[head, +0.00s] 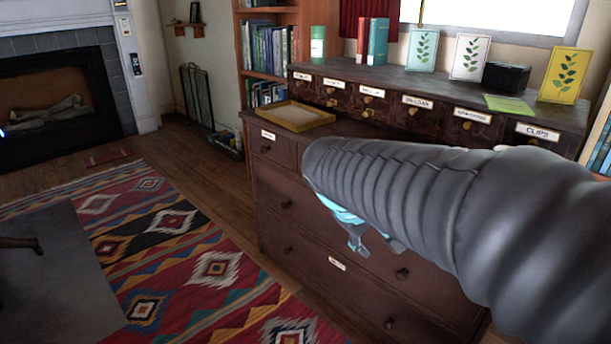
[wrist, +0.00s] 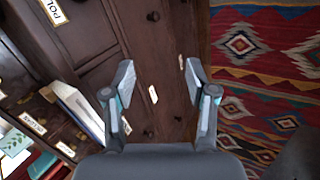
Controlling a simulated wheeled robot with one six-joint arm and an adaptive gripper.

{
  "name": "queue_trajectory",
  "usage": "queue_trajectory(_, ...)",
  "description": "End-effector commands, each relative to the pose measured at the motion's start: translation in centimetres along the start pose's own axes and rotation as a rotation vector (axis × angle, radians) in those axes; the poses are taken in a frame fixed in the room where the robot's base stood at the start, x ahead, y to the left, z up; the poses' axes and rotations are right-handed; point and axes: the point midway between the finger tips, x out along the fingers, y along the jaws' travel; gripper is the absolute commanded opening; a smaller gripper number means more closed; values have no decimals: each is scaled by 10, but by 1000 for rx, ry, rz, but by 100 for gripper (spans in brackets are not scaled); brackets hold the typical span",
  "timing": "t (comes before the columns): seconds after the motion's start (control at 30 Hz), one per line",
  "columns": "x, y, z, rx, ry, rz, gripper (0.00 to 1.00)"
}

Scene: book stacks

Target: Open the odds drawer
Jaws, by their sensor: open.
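The dark wooden chest (head: 290,185) has several closed drawers with round knobs. A wide lower drawer carries a small white label (head: 337,264), too small to read, so I cannot tell which drawer is the odds one. That label also shows in the wrist view (wrist: 153,94), between and beyond my fingers. My gripper (head: 372,236) is in front of the chest, partly hidden behind my arm. In the wrist view my gripper (wrist: 160,72) is open and empty, with its fingers apart and no knob between them. A drawer knob (wrist: 153,15) lies beyond the fingertips.
A row of small labelled drawers (head: 415,115) stands on the chest, with books, cards and a black box on top. A yellow tray (head: 290,116) sits at the chest's left end. A patterned rug (head: 170,230) covers open floor in front.

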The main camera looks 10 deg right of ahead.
Motion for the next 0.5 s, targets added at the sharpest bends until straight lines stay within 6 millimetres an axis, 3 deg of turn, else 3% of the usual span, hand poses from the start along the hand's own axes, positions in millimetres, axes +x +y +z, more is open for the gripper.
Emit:
queue_trajectory(0.03,11,2,-18,-55,-26,45,57)
queue_trajectory(0.3,40,18,-116,-309,-123,330,57)
queue_trajectory(0.5,58,8,-198,-478,-165,561,57)
